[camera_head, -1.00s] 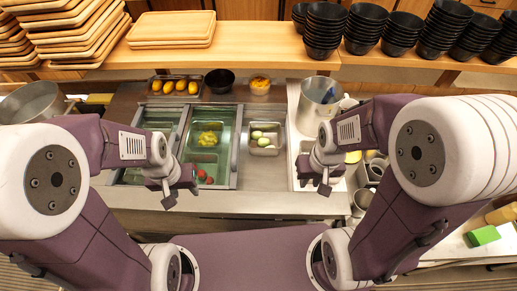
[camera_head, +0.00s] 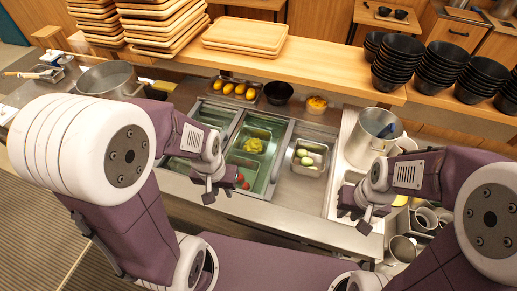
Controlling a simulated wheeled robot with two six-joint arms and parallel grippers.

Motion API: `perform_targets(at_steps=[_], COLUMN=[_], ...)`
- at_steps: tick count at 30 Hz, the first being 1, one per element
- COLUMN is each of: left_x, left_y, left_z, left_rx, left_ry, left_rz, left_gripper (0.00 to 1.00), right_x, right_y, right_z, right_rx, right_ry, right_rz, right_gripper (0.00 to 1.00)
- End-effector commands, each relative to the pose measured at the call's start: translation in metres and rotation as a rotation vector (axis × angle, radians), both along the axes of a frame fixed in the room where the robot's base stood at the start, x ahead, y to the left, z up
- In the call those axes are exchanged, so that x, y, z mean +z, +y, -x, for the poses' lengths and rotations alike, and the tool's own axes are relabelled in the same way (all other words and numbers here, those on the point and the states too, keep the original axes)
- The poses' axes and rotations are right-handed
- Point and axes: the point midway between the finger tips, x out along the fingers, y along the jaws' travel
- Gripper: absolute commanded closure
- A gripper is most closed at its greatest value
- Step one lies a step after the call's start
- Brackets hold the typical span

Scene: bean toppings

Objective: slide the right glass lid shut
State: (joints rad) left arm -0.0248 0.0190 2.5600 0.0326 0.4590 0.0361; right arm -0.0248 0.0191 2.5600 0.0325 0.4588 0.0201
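The counter holds a cold well with greenish glass lids in metal frames. A left glass panel (camera_head: 214,114) lies over the left section. Another glass panel (camera_head: 262,125) lies in the middle section, with a yellow food pile and red pieces showing there. The section to its right shows no glass over it, and a metal pan (camera_head: 308,165) with pale green and white pieces stands in it. My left gripper (camera_head: 217,188) hangs over the front edge of the middle section. My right gripper (camera_head: 360,207) hangs at the front right, beside the sink area. Neither visibly touches a lid; their finger gaps are unclear.
A large metal pot (camera_head: 371,138) stands right of the well. Metal cups (camera_head: 425,218) sit at the right. Behind are a tray of yellow fruit (camera_head: 235,89), a black bowl (camera_head: 278,93) and a wooden shelf (camera_head: 340,84) with trays and stacked bowls.

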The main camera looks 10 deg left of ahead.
Motion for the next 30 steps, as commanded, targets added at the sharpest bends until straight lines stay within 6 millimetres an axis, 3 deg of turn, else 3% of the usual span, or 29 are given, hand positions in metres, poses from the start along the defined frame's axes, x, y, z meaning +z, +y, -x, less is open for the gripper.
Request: perform_targets(at_steps=[1,2,3,5,9,13,16,21,26,30], left_x=[0.000,0.000,0.001,0.011,0.015,-0.006,-0.029,-0.050,-0.055,-0.078], left_y=[0.000,-0.001,-0.003,-0.012,-0.036,-0.041,-0.030,-0.018,-0.021,-0.031], left_z=[0.001,0.004,0.004,-0.011,-0.073,-0.131,-0.151,-0.146,-0.146,-0.145], left_rx=[0.045,0.097,0.201,0.417,1.065,1.468,1.543,1.584,1.582,1.581], left_ry=[0.007,0.017,0.031,0.033,0.155,0.302,0.342,0.378,0.377,0.379], left_rz=[0.005,0.012,0.032,0.087,0.268,0.391,0.412,0.388,0.388,0.384], left_gripper=[0.90,0.98,1.00,1.00,1.00,1.00,1.00,1.00,1.00,1.00], right_x=[0.000,0.000,0.000,0.000,-0.009,-0.018,-0.022,-0.024,-0.023,-0.022], right_y=[0.000,0.000,0.000,0.000,0.000,0.000,0.000,0.000,0.000,0.000], right_z=[0.000,0.000,0.000,0.000,0.000,0.000,0.000,0.000,0.000,0.000], right_rx=[0.000,0.000,0.000,0.000,0.000,0.000,0.000,0.000,0.000,0.000], right_ry=[0.000,0.000,0.000,0.000,0.000,0.000,0.000,0.000,0.000,0.000], right_rz=[0.000,0.000,0.000,0.000,0.000,0.000,0.000,0.000,0.000,0.000], right_gripper=[0.76,0.76,0.76,0.76,0.76,0.76,0.76,0.76,0.76,0.76])
